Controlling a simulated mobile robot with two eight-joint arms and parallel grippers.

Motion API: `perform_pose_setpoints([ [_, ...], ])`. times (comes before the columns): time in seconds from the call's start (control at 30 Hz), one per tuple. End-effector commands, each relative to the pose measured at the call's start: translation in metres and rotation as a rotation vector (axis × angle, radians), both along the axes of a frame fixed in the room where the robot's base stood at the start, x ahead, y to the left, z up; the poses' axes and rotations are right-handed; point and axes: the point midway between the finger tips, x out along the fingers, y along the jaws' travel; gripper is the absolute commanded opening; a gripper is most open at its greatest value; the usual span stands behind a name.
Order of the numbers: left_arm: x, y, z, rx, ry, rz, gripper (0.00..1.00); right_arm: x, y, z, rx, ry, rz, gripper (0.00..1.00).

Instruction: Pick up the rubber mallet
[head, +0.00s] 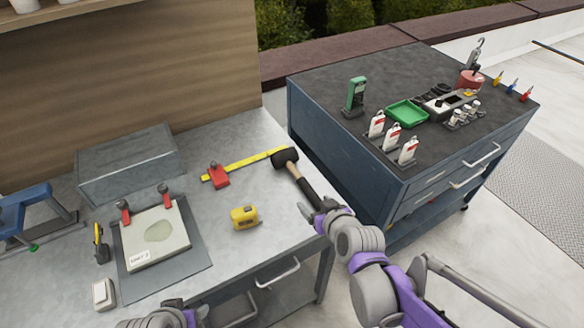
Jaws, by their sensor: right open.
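The rubber mallet (286,159) lies on the grey metal bench near its right edge. It has a black head, a short pale wooden section and a black grip that points toward the front right. My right gripper (316,207) is open at the grip end of the mallet, with its fingers by the handle; I cannot tell whether they touch it. My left gripper (188,314) shows only partly at the bottom edge, over the front of the bench, and its fingers are unclear.
A yellow tape measure (244,217) and a yellow rule (245,163) with a red clamp (217,175) lie left of the mallet. A clamped plate (157,236) is further left. A blue tool cabinet (345,160) stands close on the right, beyond a gap.

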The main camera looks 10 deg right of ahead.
Motion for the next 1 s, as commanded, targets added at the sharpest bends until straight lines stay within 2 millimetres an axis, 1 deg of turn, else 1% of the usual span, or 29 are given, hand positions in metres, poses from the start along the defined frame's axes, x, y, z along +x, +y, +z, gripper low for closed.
perform_pose_setpoints([
  [0.03, 0.0, 0.0, 0.0, 0.0, 0.0, 0.0, 0.64, 0.01, 0.0, 0.001, -0.001, -0.029, 0.0, 0.77],
  [0.1, 0.0, 0.0, 0.0, 0.0, 0.0, 0.0, 0.64, 0.019, 0.0, 0.003, -0.001, -0.059, -0.002, 0.77],
  [0.27, 0.0, 0.0, -0.002, 0.0, 0.001, 0.0, 0.64, 0.033, 0.001, 0.001, -0.003, -0.085, -0.004, 0.77],
  [0.53, -0.001, 0.0, -0.007, 0.0, 0.003, 0.0, 0.64, 0.065, 0.005, -0.017, -0.003, -0.084, -0.004, 0.77],
  [0.77, -0.001, 0.0, -0.008, 0.0, 0.003, 0.0, 0.64, 0.077, 0.007, -0.024, -0.003, -0.084, -0.004, 0.77],
  [0.87, -0.002, 0.0, -0.009, 0.0, 0.003, 0.0, 0.64, 0.086, 0.007, -0.03, -0.003, -0.083, -0.004, 0.77],
  [1.0, -0.002, 0.0, -0.01, 0.0, 0.004, 0.0, 0.64, 0.103, 0.006, -0.041, -0.002, -0.083, -0.004, 0.77],
])
